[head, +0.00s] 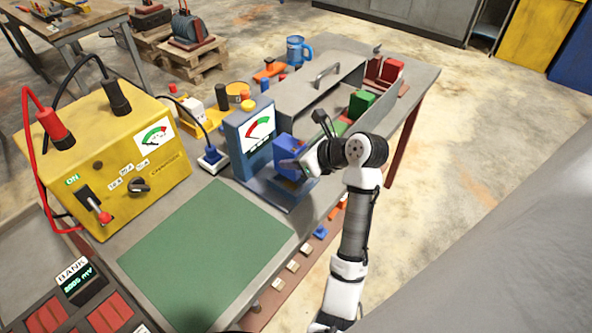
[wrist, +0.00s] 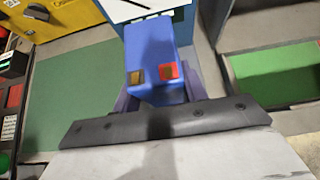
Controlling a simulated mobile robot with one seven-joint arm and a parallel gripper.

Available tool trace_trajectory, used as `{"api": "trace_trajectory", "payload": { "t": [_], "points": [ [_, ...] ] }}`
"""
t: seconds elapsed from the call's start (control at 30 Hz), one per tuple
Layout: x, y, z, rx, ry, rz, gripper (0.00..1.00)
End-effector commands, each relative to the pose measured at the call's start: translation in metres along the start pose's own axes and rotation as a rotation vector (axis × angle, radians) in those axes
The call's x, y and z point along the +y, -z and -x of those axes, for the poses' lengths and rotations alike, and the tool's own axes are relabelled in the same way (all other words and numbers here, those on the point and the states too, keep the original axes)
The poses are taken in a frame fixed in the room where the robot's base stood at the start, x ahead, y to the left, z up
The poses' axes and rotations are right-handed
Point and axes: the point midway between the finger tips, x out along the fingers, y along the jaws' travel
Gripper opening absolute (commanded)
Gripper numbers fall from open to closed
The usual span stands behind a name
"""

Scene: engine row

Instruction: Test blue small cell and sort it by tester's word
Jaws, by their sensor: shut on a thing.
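The blue small cell (head: 288,155) is upright at the front of the blue tester (head: 243,150), over the tester's base. In the wrist view the cell (wrist: 150,48) shows a brass and a red terminal on its near top edge. My gripper (head: 303,166) is shut on the cell; in the wrist view its dark jaw part (wrist: 165,120) hides the cell's lower end. I cannot tell whether the cell touches the tester's contacts. The tester's dial has a red and green arc; its needle and the small word strip below are too small to read.
A yellow charger (head: 110,165) with cables stands at the left. A green mat (head: 205,255) lies clear in front of the tester. Red blocks (head: 391,70) sit at the far corner.

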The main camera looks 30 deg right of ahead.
Motion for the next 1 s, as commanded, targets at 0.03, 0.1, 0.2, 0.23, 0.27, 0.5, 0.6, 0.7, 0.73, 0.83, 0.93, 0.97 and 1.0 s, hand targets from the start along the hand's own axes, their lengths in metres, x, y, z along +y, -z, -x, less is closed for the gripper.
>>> {"api": "trace_trajectory", "payload": {
  "t": [0.03, 0.1, 0.2, 0.23, 0.27, 0.5, 0.6, 0.7, 0.73, 0.83, 0.93, 0.97, 1.0],
  "points": [
    [-0.001, 0.004, -0.002, -0.003, 0.003, -0.001, 0.00],
    [-0.001, 0.008, -0.005, -0.003, 0.002, 0.001, 0.00],
    [-0.001, 0.013, -0.009, -0.003, 0.001, 0.001, 0.00],
    [-0.001, 0.015, -0.010, -0.003, 0.001, 0.000, 0.00],
    [-0.001, 0.018, -0.012, -0.003, 0.002, -0.001, 0.00],
    [-0.001, 0.042, -0.030, -0.002, 0.001, 0.000, 0.00],
    [-0.001, 0.044, -0.032, -0.003, 0.003, 0.003, 0.00],
    [-0.001, 0.044, -0.032, -0.003, 0.003, 0.004, 0.00],
    [-0.001, 0.044, -0.032, -0.003, 0.003, 0.004, 0.00],
    [-0.001, 0.045, -0.032, -0.003, 0.002, 0.004, 0.00],
    [0.000, 0.046, -0.034, -0.003, 0.001, 0.003, 0.00],
    [0.000, 0.047, -0.035, -0.001, 0.000, 0.002, 0.47],
    [0.000, 0.047, -0.034, 0.000, 0.000, 0.002, 0.52]
  ]
}}
